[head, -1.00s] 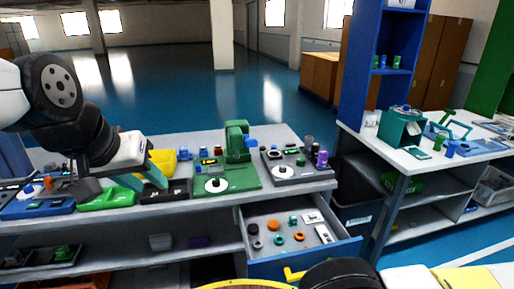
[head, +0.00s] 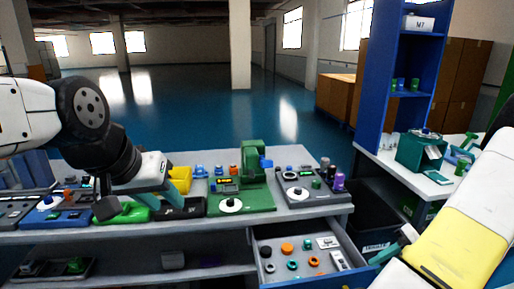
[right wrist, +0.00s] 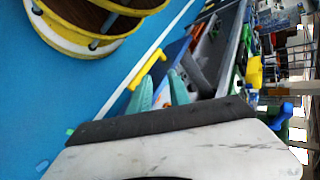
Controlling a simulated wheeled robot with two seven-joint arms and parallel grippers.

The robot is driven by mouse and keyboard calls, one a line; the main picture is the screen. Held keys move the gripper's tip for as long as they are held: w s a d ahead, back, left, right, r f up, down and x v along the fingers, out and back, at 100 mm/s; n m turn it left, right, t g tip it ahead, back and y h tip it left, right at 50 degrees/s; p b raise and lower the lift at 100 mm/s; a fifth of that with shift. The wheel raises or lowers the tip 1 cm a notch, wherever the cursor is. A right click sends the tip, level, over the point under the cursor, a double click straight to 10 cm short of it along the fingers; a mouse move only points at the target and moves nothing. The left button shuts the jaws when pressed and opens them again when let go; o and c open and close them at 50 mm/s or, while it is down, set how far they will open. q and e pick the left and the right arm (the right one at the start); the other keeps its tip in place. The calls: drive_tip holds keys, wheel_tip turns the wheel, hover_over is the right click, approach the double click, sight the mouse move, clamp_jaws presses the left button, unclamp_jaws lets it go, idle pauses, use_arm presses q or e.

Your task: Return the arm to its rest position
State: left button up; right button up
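My right arm rises along the right edge in the head view. Its gripper (head: 398,246) shows there only as a teal finger beside the open drawer's right front corner. In the right wrist view, the two teal fingers of the right gripper (right wrist: 160,92) are apart with nothing between them. The drawer's yellow handle (right wrist: 150,68) lies just beyond the fingertips. My left arm comes in from the left. Its gripper (head: 155,195) hangs over the workbench near a green device (head: 125,213); its finger spacing is unclear.
The open drawer (head: 312,284) holds several small round parts. The workbench (head: 300,213) carries a green machine (head: 250,190) and a grey device (head: 308,190). A side table (head: 400,175) and blue shelf (head: 378,75) stand at right. Floor beyond the bench is clear.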

drive_tip(key=w+a+r+n+g+h, duration=0.15)
drive_tip(key=w+a+r+h, duration=0.25)
drive_tip(key=a+r, duration=0.5)
drive_tip(key=s+a+r+n+t+h, duration=0.2)
drive_tip(key=s+a+r+t, duration=0.1)
drive_tip(key=a+r, duration=0.5)
drive_tip(key=s+a+r+n+t+h, duration=0.1)
drive_tip(key=s+a+r+t, duration=0.3)
drive_tip(key=a+r, duration=0.4)
wheel_tip(320, 180, up, 4)
drive_tip(key=shift+s+f+n+h, duration=0.25)
drive_tip(key=shift+s+n+h, duration=0.15)
drive_tip(key=shift+s, duration=0.15)
idle(0.8)
